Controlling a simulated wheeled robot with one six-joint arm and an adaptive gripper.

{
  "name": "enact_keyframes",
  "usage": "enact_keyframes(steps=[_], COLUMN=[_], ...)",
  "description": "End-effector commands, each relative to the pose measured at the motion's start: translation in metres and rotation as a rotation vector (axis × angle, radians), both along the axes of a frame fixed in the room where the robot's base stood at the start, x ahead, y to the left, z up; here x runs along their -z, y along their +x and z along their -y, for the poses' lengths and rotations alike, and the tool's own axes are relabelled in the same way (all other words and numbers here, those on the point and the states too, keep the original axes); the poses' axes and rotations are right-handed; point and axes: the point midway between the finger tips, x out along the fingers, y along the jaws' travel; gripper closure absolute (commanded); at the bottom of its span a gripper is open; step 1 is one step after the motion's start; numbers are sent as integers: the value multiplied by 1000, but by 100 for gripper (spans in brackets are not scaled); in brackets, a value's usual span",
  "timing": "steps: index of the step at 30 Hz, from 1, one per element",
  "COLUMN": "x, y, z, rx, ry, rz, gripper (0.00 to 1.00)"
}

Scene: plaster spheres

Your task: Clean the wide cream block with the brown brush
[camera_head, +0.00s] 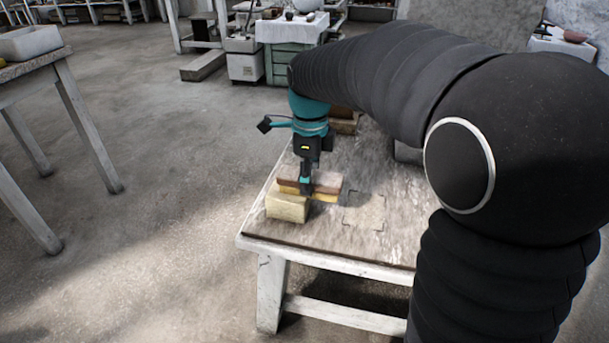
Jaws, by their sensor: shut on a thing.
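The wide cream block (287,207) lies near the left front corner of the low wooden table (335,245). My gripper (306,187) points down just behind and above the block. It is shut on the brown brush (327,181), which has a brown body over a yellowish underside. The brush overlaps the block's back upper edge in the picture and extends to its right. I cannot tell whether the brush touches the block. My gripper hides part of the brush's middle.
Corner marks outline a bare patch (364,211) right of the block. Brown pieces (344,122) lie at the table's back, partly behind my gripper. A grey object (407,153) is partly hidden by my arm. Another table (45,72) stands at the left, with open floor between.

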Motion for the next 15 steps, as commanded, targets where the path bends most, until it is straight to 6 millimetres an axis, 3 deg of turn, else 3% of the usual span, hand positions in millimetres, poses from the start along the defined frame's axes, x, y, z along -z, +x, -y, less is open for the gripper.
enact_keyframes(steps=[15], x=[-2], y=[6], z=[-18], rx=[-2], ry=[0], rz=[0], gripper=[77])
